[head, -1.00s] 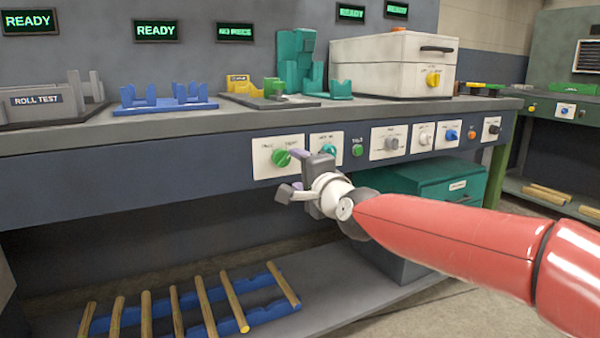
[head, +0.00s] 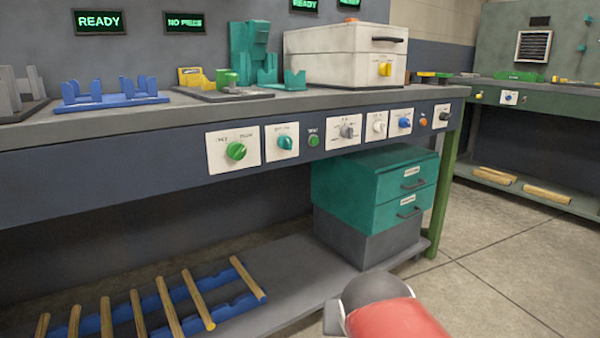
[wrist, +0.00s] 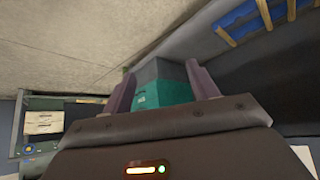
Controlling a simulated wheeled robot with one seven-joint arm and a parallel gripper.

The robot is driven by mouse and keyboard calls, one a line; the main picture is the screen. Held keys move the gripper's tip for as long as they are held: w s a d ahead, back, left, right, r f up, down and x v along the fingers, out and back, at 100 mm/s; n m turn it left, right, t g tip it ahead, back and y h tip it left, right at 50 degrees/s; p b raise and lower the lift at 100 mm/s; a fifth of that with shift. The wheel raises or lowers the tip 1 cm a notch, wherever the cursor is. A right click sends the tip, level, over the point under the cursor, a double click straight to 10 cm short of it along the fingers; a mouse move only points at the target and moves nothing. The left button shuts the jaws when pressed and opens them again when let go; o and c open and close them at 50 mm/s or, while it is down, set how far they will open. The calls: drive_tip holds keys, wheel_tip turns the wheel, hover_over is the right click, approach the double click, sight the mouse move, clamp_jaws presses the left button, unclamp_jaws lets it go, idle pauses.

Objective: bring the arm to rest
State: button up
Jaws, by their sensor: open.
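My gripper (wrist: 163,90) shows in the wrist view with its two purple-grey fingers well apart and nothing between them. Beyond the fingers, at a distance, is the teal drawer cabinet. In the head view only a red and grey part of my arm shows at the bottom edge, right of the middle; the gripper itself is out of that view. The arm is clear of the workbench (head: 130,160) and its control panels.
The teal drawer cabinet (head: 370,190) stands under the bench. Several wooden rods (head: 167,305) lie on a blue rack on the lower shelf. A white box (head: 340,60) and blue holder (head: 112,97) sit on the bench top. Open floor (head: 510,245) lies to the right.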

drive_tip(key=s+d+f+n+g, duration=0.1)
drive_tip(key=s+d, duration=0.2)
drive_tip(key=s, duration=0.2)
drive_tip(key=s+d+f+g, duration=0.1)
drive_tip(key=s+d, duration=0.2)
drive_tip(key=s, duration=0.3)
wheel_tip(320, 180, up, 13)
drive_tip(key=y+p, duration=0.1)
drive_tip(key=p, duration=1.2)
